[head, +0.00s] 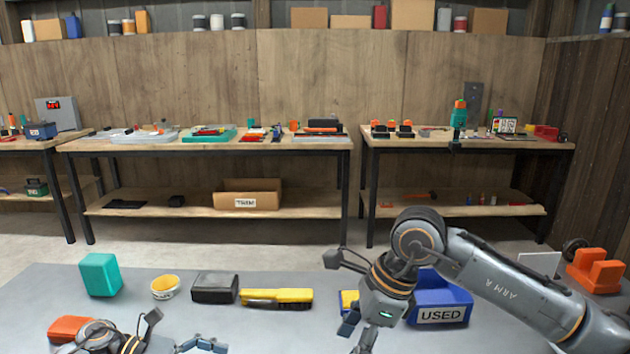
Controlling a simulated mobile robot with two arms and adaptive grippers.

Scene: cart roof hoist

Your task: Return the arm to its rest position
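My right arm (510,287) reaches in from the right over the grey table. Its gripper (357,331) points down near the table's front middle, in front of a blue bin (440,297) labelled USED. The fingertips run toward the bottom edge, and their gap is unclear. I see nothing held in it. My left gripper (200,343) is low at the bottom left, partly cut off by the frame edge. Its fingers are only partly visible, beside an orange block (70,328).
On the grey table (225,325) stand a teal block (100,275), a yellow-and-white roll (165,288), a black box (214,289), a yellow-and-black tool (276,298) and an orange holder (596,270) at right.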

